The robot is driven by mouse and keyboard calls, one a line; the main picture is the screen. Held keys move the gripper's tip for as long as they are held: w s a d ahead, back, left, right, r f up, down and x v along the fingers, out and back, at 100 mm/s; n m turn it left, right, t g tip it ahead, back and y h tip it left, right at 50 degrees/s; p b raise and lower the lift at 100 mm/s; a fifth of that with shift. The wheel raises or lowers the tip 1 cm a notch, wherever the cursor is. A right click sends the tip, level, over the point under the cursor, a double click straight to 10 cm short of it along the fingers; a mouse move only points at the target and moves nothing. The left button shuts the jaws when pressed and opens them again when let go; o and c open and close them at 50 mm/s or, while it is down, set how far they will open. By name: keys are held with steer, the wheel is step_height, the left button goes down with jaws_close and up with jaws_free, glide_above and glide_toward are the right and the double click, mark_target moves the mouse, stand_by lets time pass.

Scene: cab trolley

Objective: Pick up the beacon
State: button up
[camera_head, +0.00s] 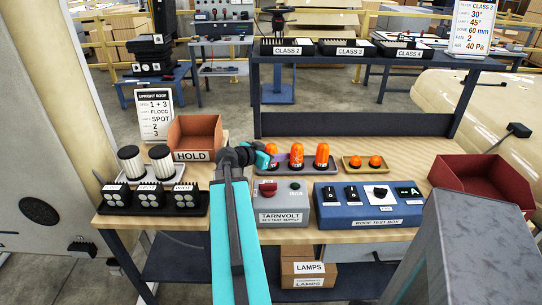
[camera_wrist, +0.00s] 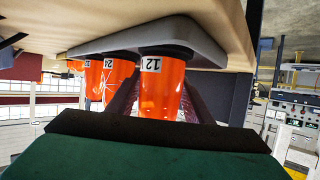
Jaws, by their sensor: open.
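Three tall orange beacons stand in a row on a dark grey tray (camera_head: 309,168). The leftmost beacon (camera_head: 271,149) is partly hidden by my gripper (camera_head: 276,159). The middle beacon (camera_head: 296,156) and the right beacon (camera_head: 321,155) stand clear of it. The wrist view is upside down. There, a beacon labelled 12 (camera_wrist: 160,93) stands between my two open fingers, with one finger on each side. I cannot tell whether either finger touches it. Behind it are a beacon labelled 24 (camera_wrist: 117,75) and another farther beacon (camera_wrist: 92,78).
Two low amber lamps sit on a tan tray (camera_head: 351,168) to the right. A HOLD bin (camera_head: 196,138) and black-based lamps (camera_head: 153,198) are left. The TARNVOLT supply (camera_head: 281,203) and blue roof test box (camera_head: 368,207) stand in front. A dark red bin (camera_head: 482,181) is right.

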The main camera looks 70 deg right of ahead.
stand_by(0.6)
steer(key=c, duration=0.9)
step_height(320, 180, up, 10)
steer(key=b, duration=0.1)
stand_by(0.4)
stand_by(0.5)
